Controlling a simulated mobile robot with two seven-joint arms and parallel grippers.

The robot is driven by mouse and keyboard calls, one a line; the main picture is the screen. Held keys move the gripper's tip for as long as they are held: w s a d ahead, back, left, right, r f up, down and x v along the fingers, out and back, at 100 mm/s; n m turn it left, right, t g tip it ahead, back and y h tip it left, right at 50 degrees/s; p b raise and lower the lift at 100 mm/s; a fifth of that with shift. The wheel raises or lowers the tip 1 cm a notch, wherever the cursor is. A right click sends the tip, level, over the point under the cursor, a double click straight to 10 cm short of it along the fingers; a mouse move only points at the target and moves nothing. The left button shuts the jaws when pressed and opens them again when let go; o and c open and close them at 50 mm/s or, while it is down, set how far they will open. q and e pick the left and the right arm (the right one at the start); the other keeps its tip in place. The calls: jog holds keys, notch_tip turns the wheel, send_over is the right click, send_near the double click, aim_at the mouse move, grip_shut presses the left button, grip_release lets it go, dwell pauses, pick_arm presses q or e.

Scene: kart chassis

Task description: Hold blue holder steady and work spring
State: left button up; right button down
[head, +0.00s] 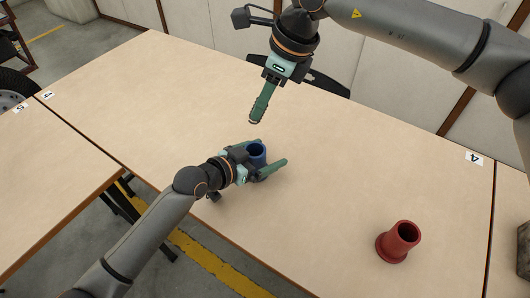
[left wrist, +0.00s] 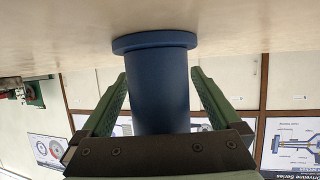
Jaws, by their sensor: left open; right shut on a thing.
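The blue holder (head: 257,152) is an upright open-topped cylinder on the table. In the left wrist view the blue holder (left wrist: 157,88) appears inverted, its wide flange against the table top. My left gripper (head: 270,153) is open, with one green finger on each side of the holder; gaps show between fingers and holder in the left wrist view (left wrist: 158,76). My right gripper (head: 254,118) points down above the table, behind the holder, its fingers shut. A small dark piece, apparently the spring (head: 253,121), shows at its fingertips; most of it is hidden.
A red flanged cylinder (head: 403,236) stands at the right of the table (head: 330,200). The table between it and the blue holder is clear. A dark chair (head: 318,84) stands behind the far edge. Another table (head: 40,190) is at the left.

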pick_arm(q)
jog(key=c, duration=1.5)
jog(key=shift+c, duration=0.2)
pick_arm(e)
jog(key=f, duration=0.1)
jog(key=a+f+h, duration=0.1)
jog(key=f+g+h, duration=0.1)
jog(key=shift+w+a, duration=0.3)
jog(key=shift+w+a+f+h, duration=0.1)
jog(key=shift+a+f+h, duration=0.05)
jog(key=shift+f+h, duration=0.8)
